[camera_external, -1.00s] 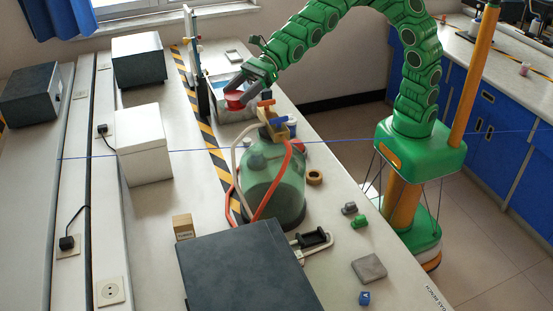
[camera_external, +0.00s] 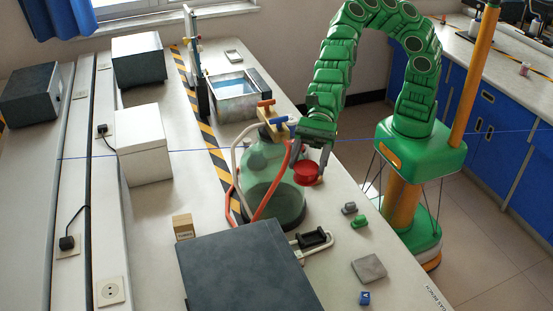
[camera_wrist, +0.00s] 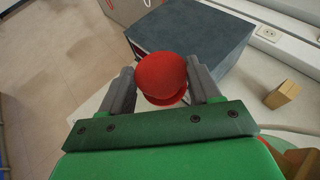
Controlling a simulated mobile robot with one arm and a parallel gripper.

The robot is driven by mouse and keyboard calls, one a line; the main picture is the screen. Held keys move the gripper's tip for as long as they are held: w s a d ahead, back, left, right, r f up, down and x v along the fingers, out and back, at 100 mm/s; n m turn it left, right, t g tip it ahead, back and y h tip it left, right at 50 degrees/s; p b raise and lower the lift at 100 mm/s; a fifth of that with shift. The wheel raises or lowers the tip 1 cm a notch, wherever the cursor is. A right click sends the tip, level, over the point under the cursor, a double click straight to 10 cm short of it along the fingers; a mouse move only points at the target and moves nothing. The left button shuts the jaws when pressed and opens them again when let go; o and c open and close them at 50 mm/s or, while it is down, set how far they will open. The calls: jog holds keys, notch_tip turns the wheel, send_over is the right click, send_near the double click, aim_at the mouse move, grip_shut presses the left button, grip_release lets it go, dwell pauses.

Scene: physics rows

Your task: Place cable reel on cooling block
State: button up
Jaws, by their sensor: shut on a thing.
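The red round cable reel (camera_external: 306,173) is between the fingers of my gripper (camera_external: 308,165), which is shut on it. It is held above the bench, just right of the green glass bottle. In the wrist view the red reel (camera_wrist: 162,74) sits between the two grey fingertips. A flat grey square block (camera_external: 369,268), which looks like the cooling block, lies on the bench nearer the camera and to the right. Its top is bare, and my gripper is well apart from it. I cannot make it out in the wrist view.
The green bottle (camera_external: 273,193) with red and white hoses stands close to my gripper. A large dark box (camera_external: 245,270) stands left. An open metal bath (camera_external: 232,98) is behind.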

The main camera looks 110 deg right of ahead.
jog(key=s+a+f+n+g+y, duration=0.1)
jog(key=s+a+f, duration=0.2)
jog(key=f, duration=0.3)
jog(key=s+a+f+n+g, duration=0.1)
jog(key=s+a+f, duration=0.2)
jog(key=f, duration=0.2)
jog(key=n+g+y, duration=0.2)
send_over(364, 256)
notch_tip(364, 256, down, 10)
jog(key=shift+f, duration=3.7)
jog(key=shift+f+h, duration=0.1)
jog(key=shift+h, duration=0.2)
jog(key=o, duration=1.1)
jog(key=shift+v, duration=1.05)
jog(key=v, duration=1)
